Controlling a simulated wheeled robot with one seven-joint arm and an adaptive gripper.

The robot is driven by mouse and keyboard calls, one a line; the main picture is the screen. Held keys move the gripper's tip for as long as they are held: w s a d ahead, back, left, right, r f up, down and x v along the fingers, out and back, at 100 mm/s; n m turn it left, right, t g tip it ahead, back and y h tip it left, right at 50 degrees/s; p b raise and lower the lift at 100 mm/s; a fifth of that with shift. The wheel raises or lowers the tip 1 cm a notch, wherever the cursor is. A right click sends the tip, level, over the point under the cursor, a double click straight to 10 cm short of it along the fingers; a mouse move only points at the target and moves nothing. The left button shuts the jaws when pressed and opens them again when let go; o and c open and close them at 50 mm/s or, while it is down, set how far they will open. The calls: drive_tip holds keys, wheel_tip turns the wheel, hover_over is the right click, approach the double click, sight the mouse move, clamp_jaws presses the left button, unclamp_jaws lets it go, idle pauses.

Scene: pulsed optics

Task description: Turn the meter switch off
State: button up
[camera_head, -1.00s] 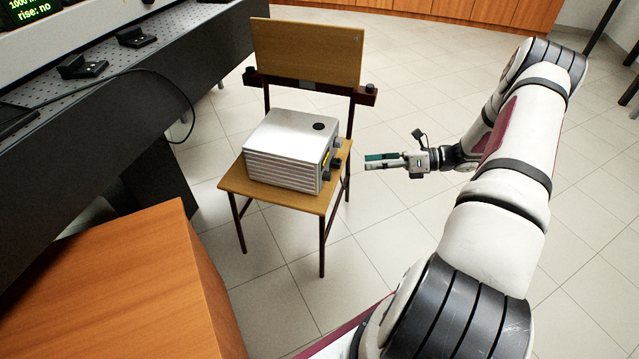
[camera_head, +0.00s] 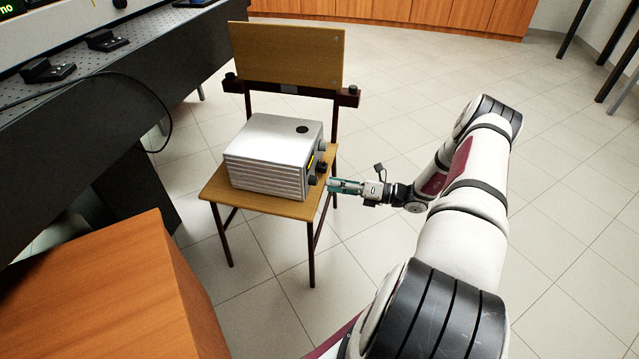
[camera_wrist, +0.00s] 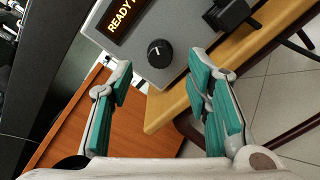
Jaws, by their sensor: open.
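The meter (camera_head: 268,158) is a silver box on the seat of a wooden chair (camera_head: 285,206). Its front panel faces right in the head view, toward my gripper. In the wrist view the panel (camera_wrist: 183,28) shows a lit display (camera_wrist: 122,18) reading "READY" and a round black knob (camera_wrist: 160,53) with a white mark. A second dark part (camera_wrist: 232,12) sticks out of the panel at the upper right. My gripper (camera_head: 333,186) is open and empty, its teal-padded fingers spread (camera_wrist: 165,95) just short of the panel. The knob lies between the fingertips in the wrist view, apart from them.
A black optical bench (camera_head: 90,95) with small mounts stands at the left. A wooden cabinet (camera_head: 120,290) is at the lower left. The chair's backrest (camera_head: 285,55) rises behind the meter.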

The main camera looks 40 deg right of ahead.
sight(317, 181)
drive_tip(key=shift+b+x, duration=0.35)
drive_tip(key=shift+x, duration=2.1)
clamp_jaws()
